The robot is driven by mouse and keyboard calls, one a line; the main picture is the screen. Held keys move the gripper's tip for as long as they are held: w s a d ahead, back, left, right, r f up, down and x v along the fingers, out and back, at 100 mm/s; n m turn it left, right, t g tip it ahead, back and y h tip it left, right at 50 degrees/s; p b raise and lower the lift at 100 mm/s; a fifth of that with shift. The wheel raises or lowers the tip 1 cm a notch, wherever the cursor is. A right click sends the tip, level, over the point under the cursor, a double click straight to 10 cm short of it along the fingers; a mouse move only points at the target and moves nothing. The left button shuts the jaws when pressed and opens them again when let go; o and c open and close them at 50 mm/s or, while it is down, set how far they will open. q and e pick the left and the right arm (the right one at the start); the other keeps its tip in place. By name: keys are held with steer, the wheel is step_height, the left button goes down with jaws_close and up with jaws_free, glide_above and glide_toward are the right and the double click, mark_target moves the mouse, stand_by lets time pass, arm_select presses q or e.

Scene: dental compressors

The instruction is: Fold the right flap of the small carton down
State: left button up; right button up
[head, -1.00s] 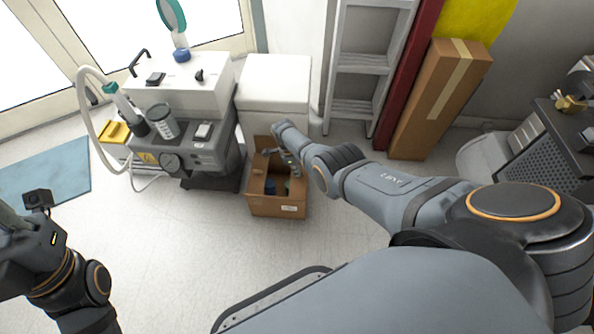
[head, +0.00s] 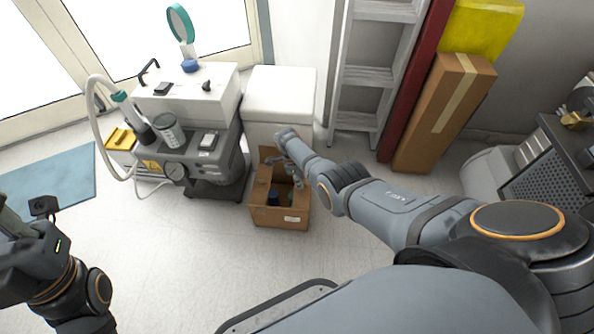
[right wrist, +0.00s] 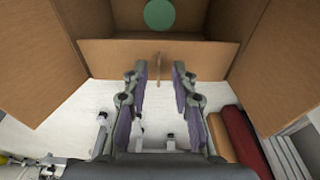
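The small carton (head: 280,216) is a brown open-topped box on the floor, in front of the white cabinet. Blue and green round tops show inside it in the head view. My right gripper (head: 287,165) is over the carton's far side, partly hiding its rim and flaps. In the right wrist view, my right gripper (right wrist: 158,72) has its fingers apart, in front of a cardboard panel (right wrist: 205,58). A thin brown strip (right wrist: 158,72) shows between them; contact cannot be told. Cardboard flaps spread left and right there. My left gripper is at the left picture edge, mostly cut off.
A grey and white dental unit (head: 190,110) stands left of the carton, with the white cabinet (head: 280,95) behind. A ladder (head: 370,75) and a tall brown box (head: 445,110) lean at the back wall. The floor in front of the carton is clear.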

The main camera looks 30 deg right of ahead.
step_height(320, 180, up, 11)
steer(key=a, duration=0.1)
steer(key=shift+w+a, duration=0.4)
steer(key=shift+w, duration=0.05)
